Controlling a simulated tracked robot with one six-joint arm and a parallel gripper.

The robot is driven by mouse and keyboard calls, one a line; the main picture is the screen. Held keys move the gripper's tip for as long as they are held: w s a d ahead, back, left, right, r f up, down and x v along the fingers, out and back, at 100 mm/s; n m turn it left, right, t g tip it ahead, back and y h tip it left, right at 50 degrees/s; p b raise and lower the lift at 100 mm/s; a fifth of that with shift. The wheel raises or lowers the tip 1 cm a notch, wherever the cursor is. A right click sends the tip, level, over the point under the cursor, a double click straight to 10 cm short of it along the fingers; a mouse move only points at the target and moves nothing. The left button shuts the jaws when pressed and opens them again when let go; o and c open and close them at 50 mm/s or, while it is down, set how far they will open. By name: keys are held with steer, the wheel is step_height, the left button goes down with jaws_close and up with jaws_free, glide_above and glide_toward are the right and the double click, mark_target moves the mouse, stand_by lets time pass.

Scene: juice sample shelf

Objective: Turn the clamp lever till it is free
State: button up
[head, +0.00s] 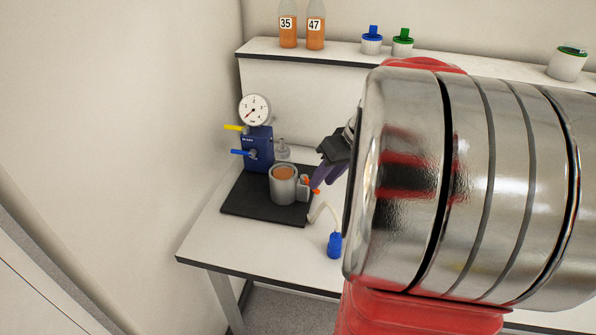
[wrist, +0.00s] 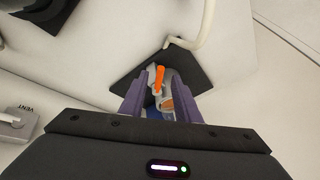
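An orange clamp lever (head: 312,187) sits on the right side of a grey cylindrical vessel (head: 284,190) with orange contents, on a black mat (head: 240,200). In the wrist view the orange lever (wrist: 159,78) lies between my two purple fingers, nearer the left one. My gripper (head: 322,183) is beside the clamp, and its fingers are spread apart. In the wrist view my gripper (wrist: 160,92) shows a gap around the lever. I cannot tell whether either finger touches it. The vessel is mostly hidden behind my gripper in the wrist view.
A blue unit (head: 257,150) with a pressure gauge (head: 254,110) and yellow and blue handles stands behind the vessel. A pale hose (head: 325,208) runs to a blue fitting (head: 335,245) near the table's front edge. Bottles 35 (head: 288,24) and 47 (head: 315,26) stand on the shelf.

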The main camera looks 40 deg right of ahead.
steer(key=shift+x, duration=1.3)
jaws_close()
steer(key=shift+a, duration=0.1)
